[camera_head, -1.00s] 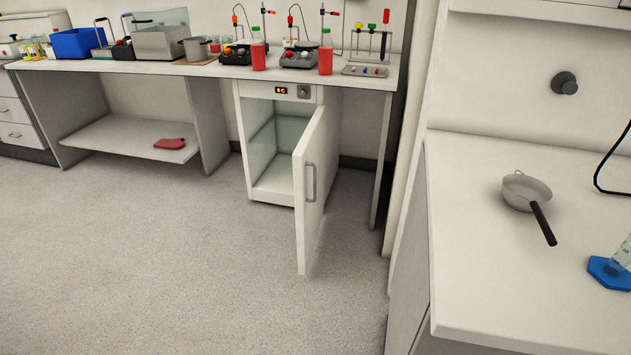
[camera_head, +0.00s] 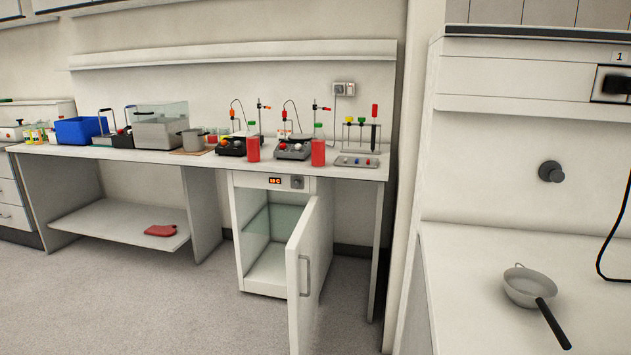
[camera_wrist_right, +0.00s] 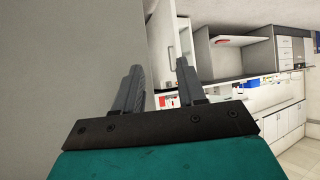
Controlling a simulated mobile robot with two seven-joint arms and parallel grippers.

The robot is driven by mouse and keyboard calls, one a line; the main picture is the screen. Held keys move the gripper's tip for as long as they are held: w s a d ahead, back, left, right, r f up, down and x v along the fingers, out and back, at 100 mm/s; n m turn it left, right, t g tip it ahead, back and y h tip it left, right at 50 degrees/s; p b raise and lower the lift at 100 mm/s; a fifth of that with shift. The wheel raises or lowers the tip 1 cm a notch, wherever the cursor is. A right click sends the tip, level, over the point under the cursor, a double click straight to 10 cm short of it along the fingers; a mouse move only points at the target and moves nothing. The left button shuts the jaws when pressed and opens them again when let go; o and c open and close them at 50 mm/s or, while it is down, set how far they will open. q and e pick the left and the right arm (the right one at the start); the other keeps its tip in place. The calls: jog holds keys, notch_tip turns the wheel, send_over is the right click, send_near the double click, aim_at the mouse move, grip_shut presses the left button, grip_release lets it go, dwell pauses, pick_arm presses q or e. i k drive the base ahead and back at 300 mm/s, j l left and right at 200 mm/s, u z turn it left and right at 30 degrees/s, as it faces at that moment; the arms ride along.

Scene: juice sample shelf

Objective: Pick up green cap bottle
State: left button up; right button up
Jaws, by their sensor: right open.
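Two bottles of red liquid with green caps stand upright on the far bench. The left green cap bottle (camera_head: 253,146) is beside a stirrer device, and the right green cap bottle (camera_head: 318,147) is between a second stirrer and a tube rack. My right gripper (camera_wrist_right: 158,82) shows only in the right wrist view. Its two fingers are apart with nothing between them, away from the bottles. My left gripper is in neither view.
A small cabinet under the bench has its door (camera_head: 308,272) swung open toward me. A side counter (camera_head: 465,290) at right holds a strainer (camera_head: 530,287). Stirrers (camera_head: 292,148), a tube rack (camera_head: 360,158) and a blue bin (camera_head: 80,130) crowd the bench. The floor in front is clear.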

aim_at(317, 137)
jog(key=k, duration=0.2)
jog(key=i+j+u, duration=0.3)
jog(key=i+u, duration=0.35)
jog(key=i, duration=0.85)
jog(key=i+j+z, duration=0.1)
jog(key=i, duration=0.55)
jog(key=i+j+z, duration=0.15)
jog(key=i, duration=0.55)
